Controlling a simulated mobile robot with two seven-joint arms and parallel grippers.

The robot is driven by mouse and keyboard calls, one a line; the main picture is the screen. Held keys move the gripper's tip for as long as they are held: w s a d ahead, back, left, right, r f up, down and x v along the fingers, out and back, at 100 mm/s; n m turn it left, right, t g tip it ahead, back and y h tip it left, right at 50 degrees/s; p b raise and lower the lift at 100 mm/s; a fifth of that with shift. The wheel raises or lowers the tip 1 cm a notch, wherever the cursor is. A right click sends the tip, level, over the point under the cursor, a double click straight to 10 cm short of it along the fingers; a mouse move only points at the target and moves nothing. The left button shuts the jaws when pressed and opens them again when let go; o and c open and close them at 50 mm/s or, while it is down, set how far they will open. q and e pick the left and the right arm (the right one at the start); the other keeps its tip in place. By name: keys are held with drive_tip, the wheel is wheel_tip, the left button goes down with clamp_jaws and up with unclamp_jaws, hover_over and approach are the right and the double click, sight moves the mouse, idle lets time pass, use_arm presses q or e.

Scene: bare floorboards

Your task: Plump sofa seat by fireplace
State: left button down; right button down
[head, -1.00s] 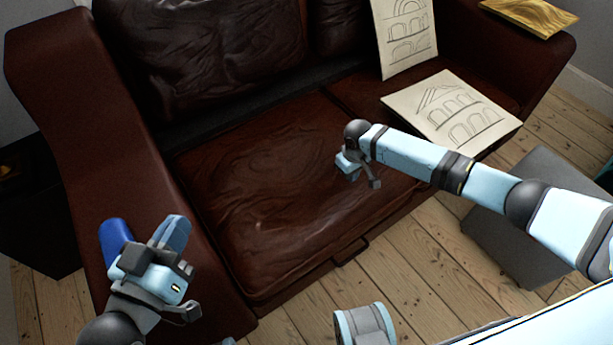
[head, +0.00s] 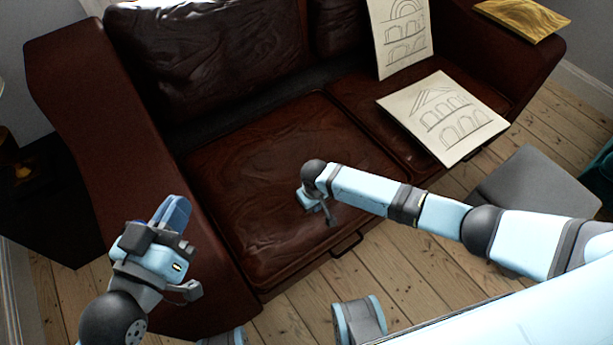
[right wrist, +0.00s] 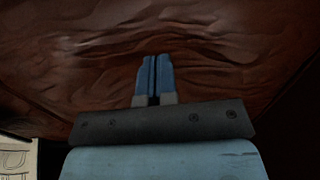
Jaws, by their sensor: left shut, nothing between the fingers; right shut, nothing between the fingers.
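The dark red-brown leather sofa (head: 80,75) fills the upper part of the head view. Its left seat cushion (head: 270,150) has a creased, wrinkled top; the same leather shows in the right wrist view (right wrist: 220,50). My right gripper (head: 312,203) is over the front part of this seat, pointing down, and its fingers are mostly hidden by the wrist in the head view. In the right wrist view its blue fingers (right wrist: 153,75) are together with nothing between them, against the leather; I cannot tell if they touch. My left gripper (head: 172,215) is shut and empty, in front of the sofa's left arm.
A sheet with an arch drawing (head: 445,118) lies on the right seat, and another (head: 400,38) leans on the backrest. A yellow-gold item (head: 522,18) is on the right armrest. A grey block (head: 540,180) stands on the floorboards at the right. Floor (head: 300,312) shows in front.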

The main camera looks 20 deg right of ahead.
drive_tip(key=shift+f, duration=0.1)
drive_tip(key=shift+f+b, duration=1.1)
drive_tip(key=shift+f, duration=0.8)
wheel_tip(320, 180, up, 4)
drive_tip(key=p, duration=0.5)
drive_tip(key=shift+r, duration=0.1)
drive_tip(key=w+a+b, duration=0.3)
drive_tip(key=a, duration=0.1)
drive_tip(key=w+a+b, duration=0.2)
drive_tip(key=w+a, duration=0.1)
drive_tip(key=w, duration=0.1)
drive_tip(key=w+a+b, duration=0.3)
drive_tip(key=a, duration=0.1)
drive_tip(key=shift+w+a+f+b, duration=0.25)
drive_tip(key=shift+w+a+b, duration=0.05)
drive_tip(key=shift+a, duration=0.05)
drive_tip(key=shift+r, duration=0.15)
